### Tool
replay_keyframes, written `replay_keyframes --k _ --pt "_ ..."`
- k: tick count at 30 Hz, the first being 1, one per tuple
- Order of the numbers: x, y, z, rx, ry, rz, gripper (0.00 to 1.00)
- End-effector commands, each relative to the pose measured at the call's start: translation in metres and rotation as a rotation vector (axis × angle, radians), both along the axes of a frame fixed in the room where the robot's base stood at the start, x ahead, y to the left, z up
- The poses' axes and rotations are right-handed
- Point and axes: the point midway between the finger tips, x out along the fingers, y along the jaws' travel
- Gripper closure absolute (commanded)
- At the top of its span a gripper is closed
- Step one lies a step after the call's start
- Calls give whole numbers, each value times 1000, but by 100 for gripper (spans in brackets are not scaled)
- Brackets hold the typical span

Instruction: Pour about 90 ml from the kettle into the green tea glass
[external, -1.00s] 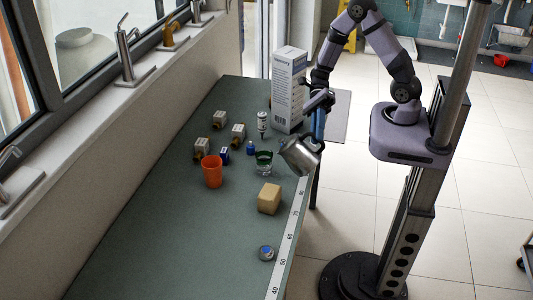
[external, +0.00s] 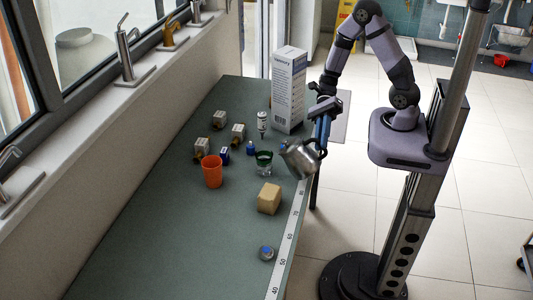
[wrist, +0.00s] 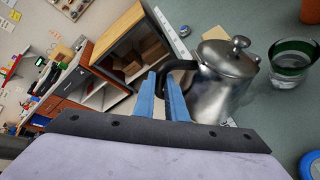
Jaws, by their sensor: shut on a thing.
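The metal kettle (external: 301,161) is held up near the table's right edge, tilted, beside the green tea glass (external: 264,162). My gripper (external: 321,130) is shut on the kettle's dark handle. In the wrist view the blue fingers (wrist: 165,84) close at the handle, and the kettle (wrist: 222,85) shows its lid and knob. The glass (wrist: 289,72) stands upright, clear with a green band, a short way from the kettle in that view. I see no stream of liquid. The level in the glass is too small to tell.
An orange cup (external: 212,173) stands left of the glass; a tan block (external: 269,199) lies in front. A tall white box (external: 289,88), a small bottle (external: 262,122) and several valve fittings (external: 219,119) stand behind. A round blue-topped piece (external: 266,253) lies nearer. The front left table is clear.

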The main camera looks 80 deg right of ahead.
Motion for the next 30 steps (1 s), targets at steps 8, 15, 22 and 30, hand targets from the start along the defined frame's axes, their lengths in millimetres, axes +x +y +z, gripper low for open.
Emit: replay_keyframes --k 8,15,22,30 --pt "-24 3 -30 -8 -163 1 100" --pt "-33 3 -33 -8 -258 -1 100" --pt "-35 3 -37 -8 -296 0 100" --pt "-41 3 -47 -12 -362 -2 100"
